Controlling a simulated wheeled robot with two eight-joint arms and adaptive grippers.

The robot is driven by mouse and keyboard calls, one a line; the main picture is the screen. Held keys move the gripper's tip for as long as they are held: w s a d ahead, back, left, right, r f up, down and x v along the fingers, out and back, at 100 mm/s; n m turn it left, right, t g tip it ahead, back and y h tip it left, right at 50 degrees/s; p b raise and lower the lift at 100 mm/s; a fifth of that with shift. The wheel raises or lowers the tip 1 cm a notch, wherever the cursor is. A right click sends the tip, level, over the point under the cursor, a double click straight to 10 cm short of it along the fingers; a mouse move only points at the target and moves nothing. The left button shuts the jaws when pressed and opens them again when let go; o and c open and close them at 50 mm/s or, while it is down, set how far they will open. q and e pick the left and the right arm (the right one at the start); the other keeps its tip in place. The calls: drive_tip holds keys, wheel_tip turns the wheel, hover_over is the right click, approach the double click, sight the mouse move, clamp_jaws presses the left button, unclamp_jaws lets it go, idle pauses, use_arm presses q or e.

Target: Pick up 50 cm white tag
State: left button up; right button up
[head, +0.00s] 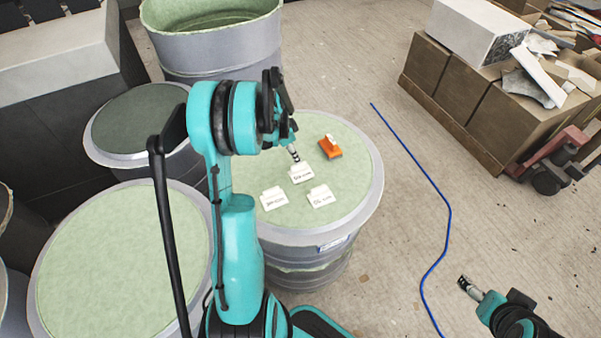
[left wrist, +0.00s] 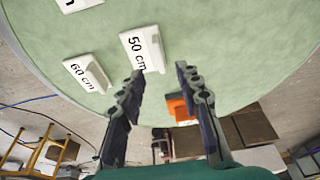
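The white 50 cm tag (left wrist: 139,47) lies on the pale green top of a round mould (left wrist: 240,55). In the head view it appears to be the tag (head: 301,173) closest to my left gripper (head: 293,153). In the left wrist view the fingers of my left gripper (left wrist: 160,73) are apart, with nothing between them. Their tips are just short of the 50 cm tag, the left one overlapping its near end in the picture. I cannot tell whether they touch. My right gripper (head: 470,287) is low at the right, over the floor, away from the tags.
A 60 cm tag (left wrist: 86,73) and a third white tag (head: 273,198) lie close by. An orange object (head: 331,150) sits on the same top. Other round moulds (head: 120,260) crowd the left. A blue cable (head: 447,220) crosses open floor; boxes (head: 468,80) stand at upper right.

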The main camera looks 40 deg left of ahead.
sight(301, 172)
use_arm(q)
drive_tip(key=shift+b+x, duration=0.3)
drive_tip(key=shift+x, duration=0.85)
drive_tip(key=b+x, duration=0.2)
drive_tip(key=x, duration=0.2)
drive_tip(key=shift+a+f, duration=0.1)
drive_tip(key=shift+f, duration=0.2)
drive_tip(key=shift+s+r, duration=0.1)
drive_tip(key=shift+c, duration=0.5)
clamp_jaws()
